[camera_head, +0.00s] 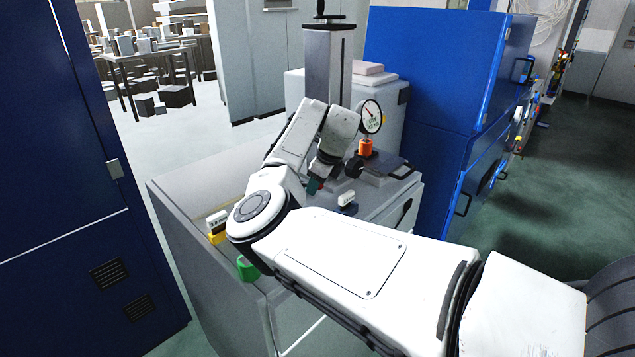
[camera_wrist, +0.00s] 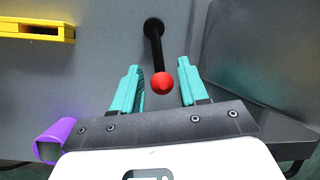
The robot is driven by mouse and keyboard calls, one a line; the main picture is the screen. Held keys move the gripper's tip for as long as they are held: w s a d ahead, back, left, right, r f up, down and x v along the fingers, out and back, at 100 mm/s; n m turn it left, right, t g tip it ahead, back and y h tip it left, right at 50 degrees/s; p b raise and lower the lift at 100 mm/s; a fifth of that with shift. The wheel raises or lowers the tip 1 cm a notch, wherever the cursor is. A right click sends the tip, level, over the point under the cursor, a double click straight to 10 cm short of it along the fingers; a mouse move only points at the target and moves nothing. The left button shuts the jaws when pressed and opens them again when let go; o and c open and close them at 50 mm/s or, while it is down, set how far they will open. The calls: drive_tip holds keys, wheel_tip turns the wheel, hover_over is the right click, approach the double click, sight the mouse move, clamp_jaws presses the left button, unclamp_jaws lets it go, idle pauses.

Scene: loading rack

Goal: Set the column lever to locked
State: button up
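The lever is a black rod with a red ball knob (camera_wrist: 162,84), rising from a dark round pivot on a grey surface in the wrist view. My gripper (camera_wrist: 160,68) is open, with one teal finger on each side of the knob and gaps on both sides. In the head view, my gripper (camera_head: 316,185) is small and partly hidden by my arm, low in front of the grey column (camera_head: 328,70), which has a black handwheel on top. The lever is mostly hidden there. I see no lock marking.
The grey bench (camera_head: 185,235) holds a dial gauge (camera_head: 371,116), an orange part (camera_head: 365,148) and small blocks. A green cup (camera_head: 248,268) is at its front. A blue cabinet (camera_head: 430,80) stands behind.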

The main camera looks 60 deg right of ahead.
drive_tip(key=shift+o, duration=0.3)
drive_tip(key=shift+s, duration=0.15)
drive_tip(key=b+v, duration=0.2)
drive_tip(key=v, duration=0.8)
drive_tip(key=shift+r, duration=0.35)
drive_tip(key=shift+c, duration=0.5)
